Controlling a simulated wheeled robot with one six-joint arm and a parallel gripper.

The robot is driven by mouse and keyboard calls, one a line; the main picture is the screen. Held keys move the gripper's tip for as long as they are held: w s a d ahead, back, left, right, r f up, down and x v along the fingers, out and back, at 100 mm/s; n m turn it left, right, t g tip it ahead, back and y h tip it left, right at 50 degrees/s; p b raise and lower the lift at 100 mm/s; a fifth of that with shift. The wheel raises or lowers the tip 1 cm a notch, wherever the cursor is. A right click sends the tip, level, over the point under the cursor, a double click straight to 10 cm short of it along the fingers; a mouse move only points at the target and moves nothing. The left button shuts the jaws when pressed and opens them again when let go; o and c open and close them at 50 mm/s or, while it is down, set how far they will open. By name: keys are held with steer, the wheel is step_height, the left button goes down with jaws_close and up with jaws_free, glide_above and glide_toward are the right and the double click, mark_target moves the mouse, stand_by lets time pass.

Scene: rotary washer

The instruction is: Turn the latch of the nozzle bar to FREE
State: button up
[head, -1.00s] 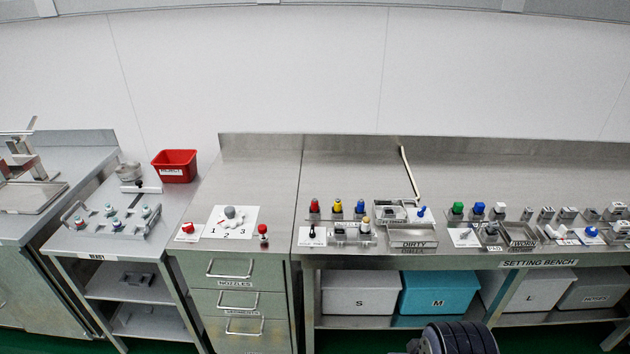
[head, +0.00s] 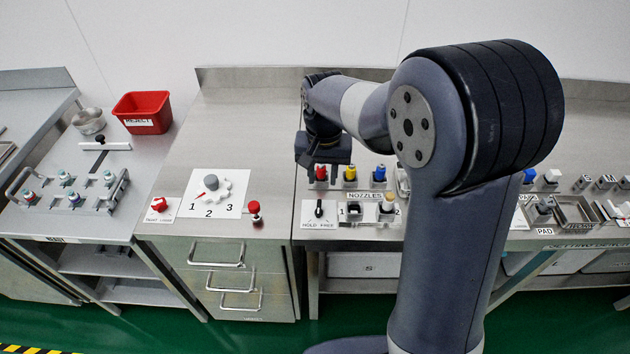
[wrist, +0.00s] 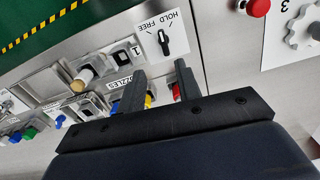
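The latch (head: 319,209) is a small black lever on a white plate marked HOLD and FREE, at the left front of the setting bench. It also shows in the wrist view (wrist: 164,41), beyond my fingertips. I cannot tell surely which word it points to. The nozzle bar (head: 364,211) is beside the plate on its right. My gripper (head: 323,160) is above the bench behind the latch, close to the red nozzle (head: 320,173). In the wrist view my gripper (wrist: 158,70) has its fingers apart with nothing held, and the latch is clear of them.
Yellow (head: 350,173) and blue (head: 379,175) nozzles stand right of the red one. A red knob (head: 254,207) is left of the plate, beside a numbered dial (head: 211,183). My arm hides the bench's middle. The steel top behind the dial is clear.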

mark_target(319, 204)
steer(key=f, duration=0.7)
steer(key=w+f+p, duration=0.1)
steer(key=f, duration=0.3)
steer(key=shift+w+a+f, duration=0.1)
steer(key=shift+a, duration=0.2)
jaws_close()
